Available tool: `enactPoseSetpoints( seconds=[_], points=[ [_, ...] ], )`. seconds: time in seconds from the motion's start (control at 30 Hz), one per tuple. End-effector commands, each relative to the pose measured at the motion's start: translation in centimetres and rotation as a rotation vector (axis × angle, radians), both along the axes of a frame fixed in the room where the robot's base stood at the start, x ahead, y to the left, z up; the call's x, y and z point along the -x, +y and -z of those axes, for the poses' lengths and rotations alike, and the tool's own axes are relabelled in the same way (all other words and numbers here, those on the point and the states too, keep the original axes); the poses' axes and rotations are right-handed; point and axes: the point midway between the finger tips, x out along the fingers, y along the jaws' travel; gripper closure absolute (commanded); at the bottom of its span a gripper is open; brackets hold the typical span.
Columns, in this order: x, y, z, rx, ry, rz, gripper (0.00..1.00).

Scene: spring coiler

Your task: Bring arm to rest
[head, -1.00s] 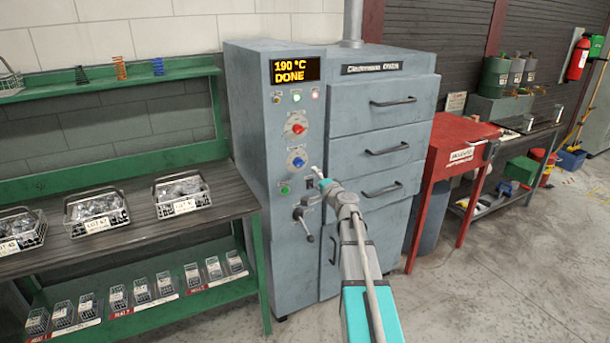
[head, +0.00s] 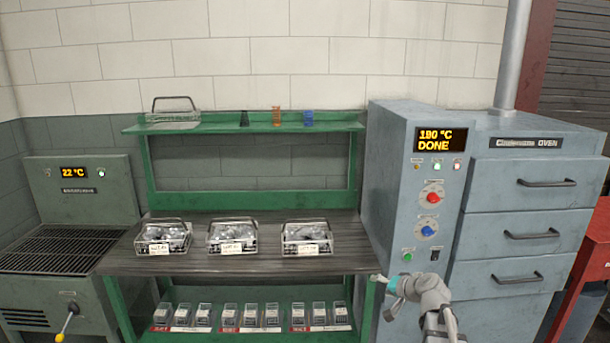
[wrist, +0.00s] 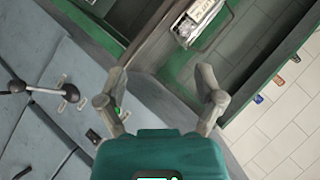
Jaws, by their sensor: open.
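My gripper (wrist: 162,85) is open and empty in the wrist view, its two fingers spread apart. In the head view my gripper (head: 381,279) is small, at the lower right, in front of the bench's right end and the oven's left side. The grey oven (head: 520,225) shows "190 °C DONE" on its display (head: 441,140).
A green bench (head: 290,262) holds three wire baskets of metal parts, including a right one (head: 307,240). Several small boxes stand on its lower shelf. A cooling unit (head: 80,220) reading 22 °C stands left. A red table (head: 590,250) stands right.

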Motion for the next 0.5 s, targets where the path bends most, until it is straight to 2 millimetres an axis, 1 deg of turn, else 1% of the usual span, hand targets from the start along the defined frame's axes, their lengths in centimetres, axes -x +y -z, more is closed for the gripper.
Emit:
enactPoseSetpoints(
  seconds=[0.03,0.1,0.17,0.2,0.33,0.5],
  points=[
    [1.6,1.6,0.1,0.047,0.044,-0.049,0.14],
    [3.5,3.1,1.0,0.113,0.109,-0.109,0.14],
    [5.1,4.1,1.6,0.173,0.166,-0.156,0.14],
    [6.3,4.7,2.0,0.212,0.204,-0.186,0.14],
    [10.1,6.1,3.1,0.344,0.333,-0.272,0.14],
    [15.2,6.7,3.7,0.519,0.503,-0.356,0.14]
  ],
)
